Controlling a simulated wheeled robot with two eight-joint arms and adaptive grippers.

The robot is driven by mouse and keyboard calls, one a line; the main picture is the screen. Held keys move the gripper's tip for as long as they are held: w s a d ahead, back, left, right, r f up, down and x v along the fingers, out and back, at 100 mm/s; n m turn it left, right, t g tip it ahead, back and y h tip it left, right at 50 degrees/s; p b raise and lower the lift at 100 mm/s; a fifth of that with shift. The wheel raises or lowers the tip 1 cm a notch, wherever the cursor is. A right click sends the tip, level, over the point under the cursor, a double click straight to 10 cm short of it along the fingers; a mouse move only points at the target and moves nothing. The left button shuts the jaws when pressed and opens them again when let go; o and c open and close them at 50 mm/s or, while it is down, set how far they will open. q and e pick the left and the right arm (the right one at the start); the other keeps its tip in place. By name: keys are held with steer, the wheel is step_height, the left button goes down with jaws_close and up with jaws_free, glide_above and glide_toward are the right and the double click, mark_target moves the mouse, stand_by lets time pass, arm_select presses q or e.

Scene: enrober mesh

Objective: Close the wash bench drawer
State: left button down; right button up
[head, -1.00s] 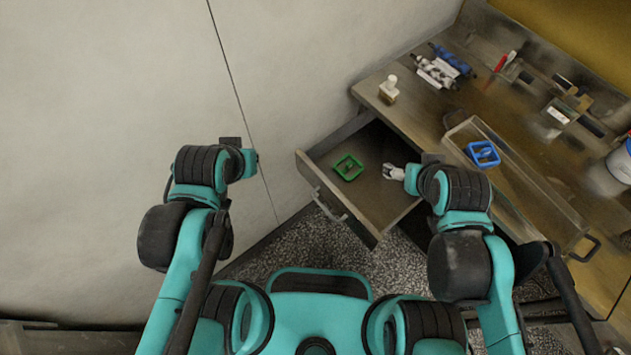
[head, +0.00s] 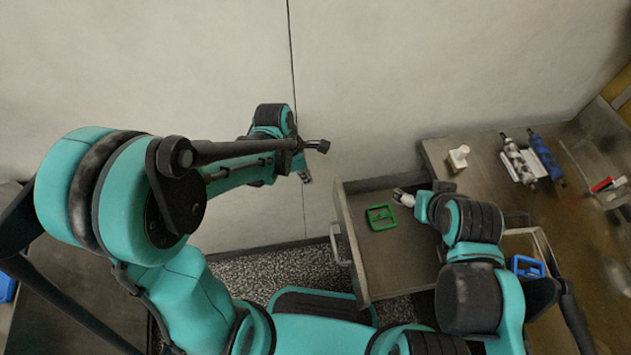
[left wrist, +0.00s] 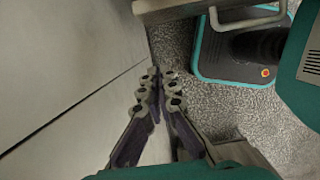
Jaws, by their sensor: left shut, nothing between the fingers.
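The wash bench drawer (head: 398,275) stands pulled out from the bench, with its pale handle (head: 340,244) on the front at its left side. A green square frame (head: 381,217) lies inside it. My left gripper (head: 306,177) is shut and empty, left of and beyond the drawer's front, apart from it. In the left wrist view, the closed fingers (left wrist: 157,80) point over the speckled floor, and the drawer handle (left wrist: 248,20) shows at the top. My right gripper (head: 403,197) is over the drawer near its far right; its fingers are too small to judge.
A pale wall (head: 370,80) stands close behind my left gripper. Speckled floor (head: 270,270) is free left of the drawer.

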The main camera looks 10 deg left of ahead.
mark_target(334, 193)
arm_select(q)
steer(key=w+d+f+b, duration=0.2)
steer(key=d+f+b, duration=0.3)
steer(key=f, duration=0.3)
steer(key=shift+d+f, duration=0.4)
steer(key=shift+d, duration=0.05)
steer(key=shift+d, duration=0.1)
steer(key=shift+w+d, duration=0.15)
steer(key=shift+d, duration=0.4)
steer(key=w+d, duration=0.2)
steer(key=d, duration=0.6)
steer(key=w+d, duration=0.3)
steer(key=d, duration=0.6)
steer(key=w+d, duration=0.3)
steer(key=d, duration=0.5)
steer(key=shift+w+d+p, duration=0.2)
steer(key=shift+d+p, duration=0.15)
steer(key=shift+d, duration=0.05)
steer(key=shift+w+d, duration=0.1)
steer(key=shift+d, duration=0.25)
steer(key=shift+r, duration=0.1)
